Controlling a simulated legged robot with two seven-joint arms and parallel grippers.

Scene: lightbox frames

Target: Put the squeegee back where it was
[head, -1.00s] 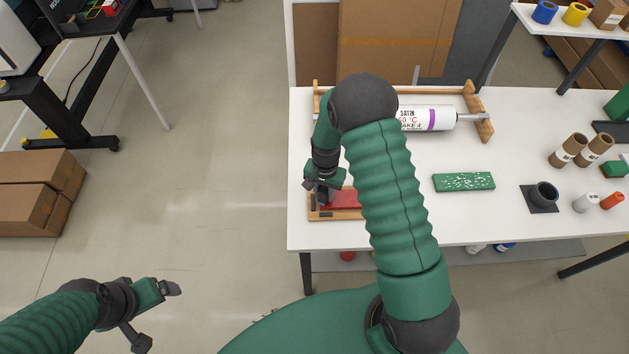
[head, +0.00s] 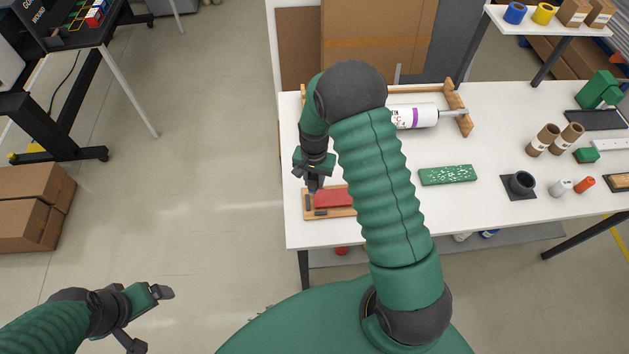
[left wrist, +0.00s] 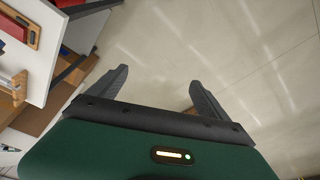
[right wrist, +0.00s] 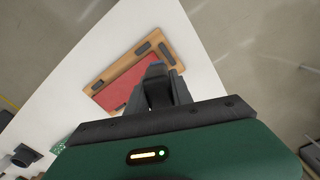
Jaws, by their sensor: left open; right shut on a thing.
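My right gripper (head: 315,186) is over the back left part of a wooden board (head: 312,213) at the table's left end. I cannot tell whether the held thing touches the board. My left gripper (head: 151,318) is open and empty over the floor, away from the table.
A wooden rack with a white roller (head: 415,116) stands behind the board. A green speckled block (head: 447,175), a black cup (head: 521,182) and brown rolls (head: 543,139) lie farther right.

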